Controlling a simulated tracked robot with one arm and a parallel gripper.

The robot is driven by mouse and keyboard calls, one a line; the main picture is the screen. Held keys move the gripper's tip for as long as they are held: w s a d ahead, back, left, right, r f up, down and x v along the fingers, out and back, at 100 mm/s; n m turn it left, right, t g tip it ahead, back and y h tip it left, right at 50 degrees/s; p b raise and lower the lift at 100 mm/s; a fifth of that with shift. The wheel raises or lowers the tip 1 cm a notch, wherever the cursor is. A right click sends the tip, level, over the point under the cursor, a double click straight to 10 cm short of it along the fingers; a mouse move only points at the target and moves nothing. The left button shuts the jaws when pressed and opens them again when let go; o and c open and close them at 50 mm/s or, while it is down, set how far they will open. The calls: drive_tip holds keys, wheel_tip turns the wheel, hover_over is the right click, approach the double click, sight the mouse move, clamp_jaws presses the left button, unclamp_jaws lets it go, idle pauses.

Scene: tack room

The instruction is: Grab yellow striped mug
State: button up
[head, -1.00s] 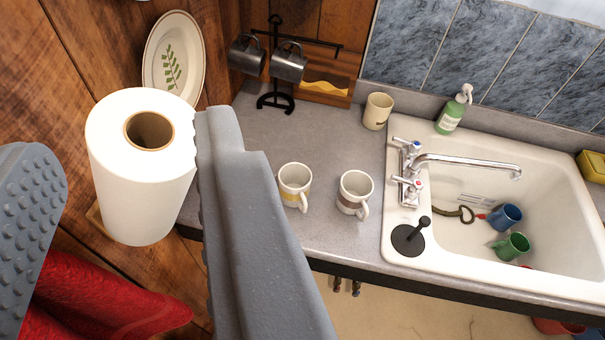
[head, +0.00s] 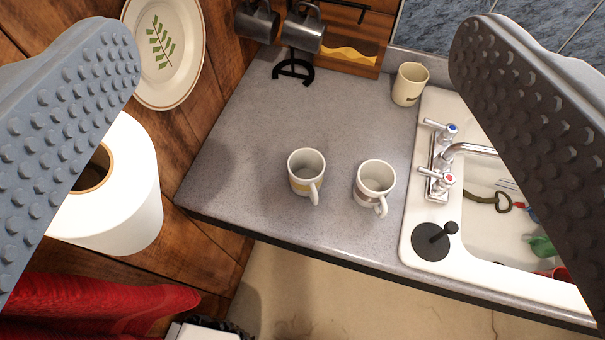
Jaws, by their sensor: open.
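The yellow striped mug (head: 305,172) is white with a yellow band and stands upright on the grey counter, its handle toward the front right. A similar white mug with a brownish band (head: 374,185) stands just to its right, a small gap between them. My gripper (head: 295,50) is wide open and empty, one finger at each side of the picture. The yellow striped mug lies between the fingers in the picture, farther off, and neither finger touches it.
A cream cup (head: 410,84) stands at the back by the sink (head: 411,235). A black mug rack (head: 293,68) holds dark mugs at the back. A paper towel roll (head: 130,200) and a plate (head: 168,50) are at left. The counter (head: 240,130) left of the mugs is clear.

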sight(304, 183)
drive_tip(key=shift+o, duration=0.8)
drive_tip(key=w+a+f, duration=0.1)
drive_tip(key=w+f, duration=0.1)
drive_tip(key=f, duration=0.3)
drive_tip(key=w+f+b, duration=0.1)
drive_tip(key=w+f, duration=0.2)
drive_tip(key=f, duration=0.2)
drive_tip(key=shift+w+a+g+y, duration=0.3)
drive_tip(key=shift+a, duration=0.05)
drive_tip(key=w+d+f+m+g+h+b, duration=0.1)
drive_tip(key=w+f+b, duration=0.15)
drive_tip(key=f, duration=1.45)
drive_tip(key=w+f+h+b, duration=0.1)
drive_tip(key=w+f, duration=0.2)
drive_tip(key=f, duration=1.4)
drive_tip(key=shift+f+b+x, duration=0.2)
drive_tip(key=shift+b+x, duration=0.25)
drive_tip(key=shift+x, duration=6)
drive_tip(key=shift+w+d, duration=0.25)
drive_tip(key=c, duration=1.3)
